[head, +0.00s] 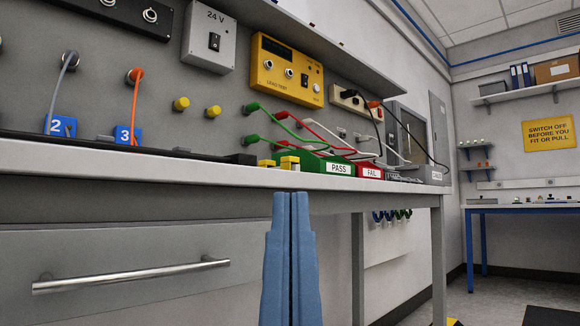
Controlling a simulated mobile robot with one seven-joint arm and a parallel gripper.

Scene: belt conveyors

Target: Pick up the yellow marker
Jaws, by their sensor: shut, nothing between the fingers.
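My gripper (291,196) shows its two blue fingers pointing up in front of the bench's front edge. They are pressed together with nothing between them. Just above the fingertips, a small yellow block-like piece (289,162) sits on the bench top, beside the green PASS bin. Another small yellow piece (267,163) is just left of it. I cannot tell whether either is the yellow marker; no pen shape is clear. The low view hides much of the bench top.
The bench (120,160) has a drawer with a metal handle (130,276) below. The green PASS bin (338,169) and red FAIL bin (371,173) stand on it. Cables hang from the wall panel, which has yellow knobs (181,103). Open floor lies at right.

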